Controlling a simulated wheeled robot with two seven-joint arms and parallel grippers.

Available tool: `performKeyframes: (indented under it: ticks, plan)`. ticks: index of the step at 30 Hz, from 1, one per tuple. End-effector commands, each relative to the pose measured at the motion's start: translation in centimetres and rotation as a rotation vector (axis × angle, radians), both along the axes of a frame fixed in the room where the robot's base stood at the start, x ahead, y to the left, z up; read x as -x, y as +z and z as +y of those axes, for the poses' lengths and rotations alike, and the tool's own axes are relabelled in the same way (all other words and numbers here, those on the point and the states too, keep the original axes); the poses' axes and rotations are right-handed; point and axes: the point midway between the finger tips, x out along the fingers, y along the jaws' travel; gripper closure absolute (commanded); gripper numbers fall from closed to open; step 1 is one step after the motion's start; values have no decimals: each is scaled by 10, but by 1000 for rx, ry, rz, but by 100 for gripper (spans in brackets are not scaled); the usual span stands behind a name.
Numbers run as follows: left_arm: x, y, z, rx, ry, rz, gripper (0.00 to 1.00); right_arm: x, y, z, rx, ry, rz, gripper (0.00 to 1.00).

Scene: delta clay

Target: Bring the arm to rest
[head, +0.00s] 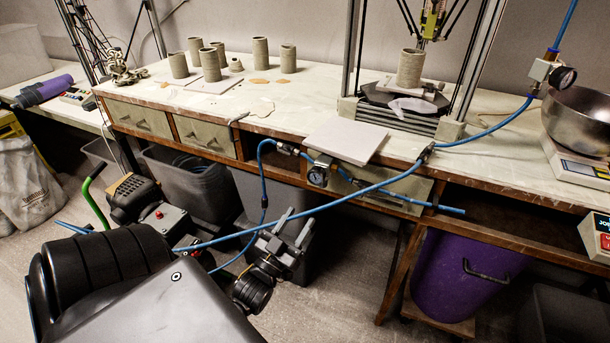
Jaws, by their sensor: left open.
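My left gripper (290,226) is in the lower middle of the head view, at the end of my left arm. It is open with nothing between its fingers. It is in front of the workbench (300,117) and below its top, with a blue hose crossing close to it. My right gripper is not in view.
Several clay cylinders (260,52) stand at the back left of the bench. Another cylinder (410,68) stands under the delta printer. A white tile (346,139) lies at the front edge. Blue hoses (330,200) hang before the bench; a purple bin (460,275) stands below.

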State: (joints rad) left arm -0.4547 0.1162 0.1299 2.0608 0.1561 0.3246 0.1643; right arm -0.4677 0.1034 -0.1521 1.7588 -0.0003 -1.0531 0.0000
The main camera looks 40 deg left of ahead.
Motion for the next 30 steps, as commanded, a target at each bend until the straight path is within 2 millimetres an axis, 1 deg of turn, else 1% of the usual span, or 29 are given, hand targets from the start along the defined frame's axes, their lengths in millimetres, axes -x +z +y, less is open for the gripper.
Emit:
performKeyframes:
  ticks: [3, 11, 17, 19, 21, 23, 25, 26, 29, 30]
  plan:
    - [4, -1, -1, 0, 0, -1, 55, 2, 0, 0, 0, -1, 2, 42]
    - [4, -1, -1, 0, 0, -1, 55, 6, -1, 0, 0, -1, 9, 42]
    - [4, -1, -1, 0, 0, -1, 55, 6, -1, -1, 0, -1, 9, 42]
    - [4, -1, -1, -1, 0, -1, 55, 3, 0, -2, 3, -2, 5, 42]
    - [3, -4, 0, -3, 6, 19, 55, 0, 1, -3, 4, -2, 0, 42]
    - [0, -13, 2, -1, 14, 64, 55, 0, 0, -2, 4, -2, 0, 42]
    - [-5, -35, 4, 7, 25, 170, 55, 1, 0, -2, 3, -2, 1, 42]
    - [-8, -50, 3, 14, 27, 237, 55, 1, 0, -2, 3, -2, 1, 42]
    - [-8, -119, -8, 36, 19, 526, 55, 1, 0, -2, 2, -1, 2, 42]
    - [-3, -150, -15, 42, 9, 656, 55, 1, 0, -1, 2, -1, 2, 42]
